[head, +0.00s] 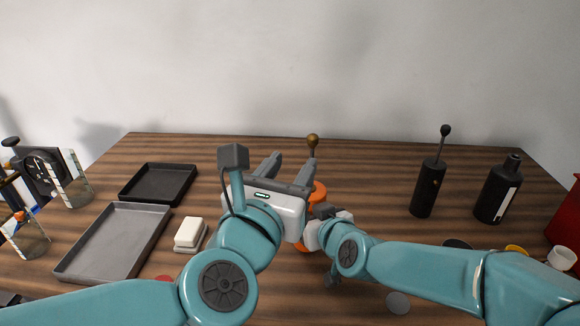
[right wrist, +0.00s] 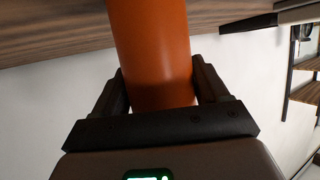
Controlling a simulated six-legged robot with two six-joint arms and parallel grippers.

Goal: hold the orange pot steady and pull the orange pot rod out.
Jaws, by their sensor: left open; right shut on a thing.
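The orange pot (head: 319,194) stands on the table in the middle of the head view, mostly hidden behind my grippers. Its rod rises above it, topped by a brass-coloured ball knob (head: 313,139); much of the rod is hidden. My left gripper (head: 288,168) is open and empty, its fingers pointing toward the back. The knob shows just above its right finger; I cannot tell the gap in depth. My right gripper (right wrist: 162,85) is shut on the pot's orange body (right wrist: 152,45), one finger on each side. In the head view its fingers are hidden.
A black cylinder with a ball-topped rod (head: 428,188) and a black bottle (head: 497,190) stand at right. Grey (head: 112,243) and black (head: 157,184) trays and a white block (head: 188,232) lie at left. Clear tabletop lies between the pot and the black cylinder.

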